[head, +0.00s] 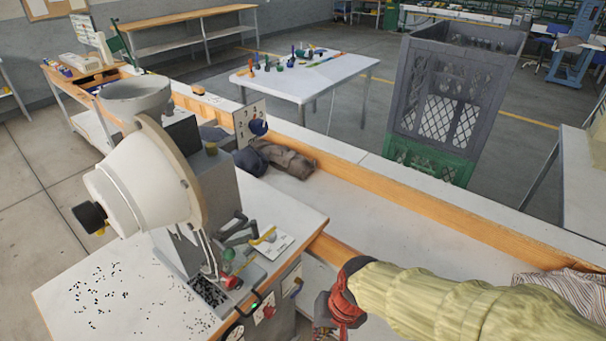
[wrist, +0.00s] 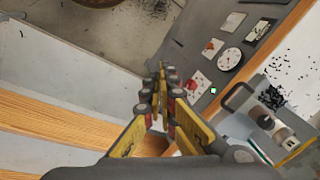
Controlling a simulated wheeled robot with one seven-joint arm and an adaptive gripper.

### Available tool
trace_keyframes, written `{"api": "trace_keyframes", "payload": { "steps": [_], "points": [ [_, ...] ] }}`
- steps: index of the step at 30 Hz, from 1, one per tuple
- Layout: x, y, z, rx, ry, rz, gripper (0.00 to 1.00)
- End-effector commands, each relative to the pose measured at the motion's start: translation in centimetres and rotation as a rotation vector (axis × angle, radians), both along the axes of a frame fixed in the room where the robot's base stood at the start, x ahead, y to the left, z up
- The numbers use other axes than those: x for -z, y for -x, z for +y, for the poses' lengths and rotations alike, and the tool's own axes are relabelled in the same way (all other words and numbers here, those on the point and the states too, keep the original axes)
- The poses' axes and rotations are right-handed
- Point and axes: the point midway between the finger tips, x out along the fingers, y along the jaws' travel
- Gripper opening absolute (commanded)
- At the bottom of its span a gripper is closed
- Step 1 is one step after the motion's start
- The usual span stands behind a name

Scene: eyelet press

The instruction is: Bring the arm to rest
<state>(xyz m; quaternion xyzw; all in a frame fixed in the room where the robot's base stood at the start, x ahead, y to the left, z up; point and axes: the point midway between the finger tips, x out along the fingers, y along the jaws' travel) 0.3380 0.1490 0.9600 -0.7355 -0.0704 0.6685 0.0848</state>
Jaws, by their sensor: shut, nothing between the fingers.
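My arm (head: 450,303), in a pale yellow-green sleeve, reaches in from the lower right in the head view. My gripper (head: 328,318) hangs at its end, to the right of the eyelet press, and its fingertips are cut off or hidden there. In the wrist view my gripper (wrist: 163,80) points away from the camera with its yellow and black fingers together and nothing between them. The eyelet press (head: 155,180), with a white round housing, stands on a table at the left. Its front panel with a gauge (wrist: 230,59) shows in the wrist view, apart from my fingers.
Small dark eyelets (head: 120,290) lie scattered on the press table. A wood-edged bench (head: 370,215) runs behind my arm, with a dark cloth bundle (head: 285,160) on it. Stacked crates (head: 450,100) stand beyond. A striped cloth (head: 570,290) lies at the right, close to my arm.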

Motion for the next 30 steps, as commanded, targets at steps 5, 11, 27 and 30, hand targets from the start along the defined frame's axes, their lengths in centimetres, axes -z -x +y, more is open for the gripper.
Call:
{"api": "trace_keyframes", "payload": {
  "steps": [5, 11, 27, 30],
  "points": [
    [-8.5, 2.9, -7.5, -0.126, 0.124, -0.115, 0.00],
    [-15.6, 4.1, -13.1, -0.054, 0.213, -0.302, 0.00],
    [-18.1, 4.0, -15.4, 0.048, 0.224, -0.369, 0.00],
    [-15.1, 3.9, -16.1, 0.061, 0.227, -0.267, 0.00]
  ]
}}
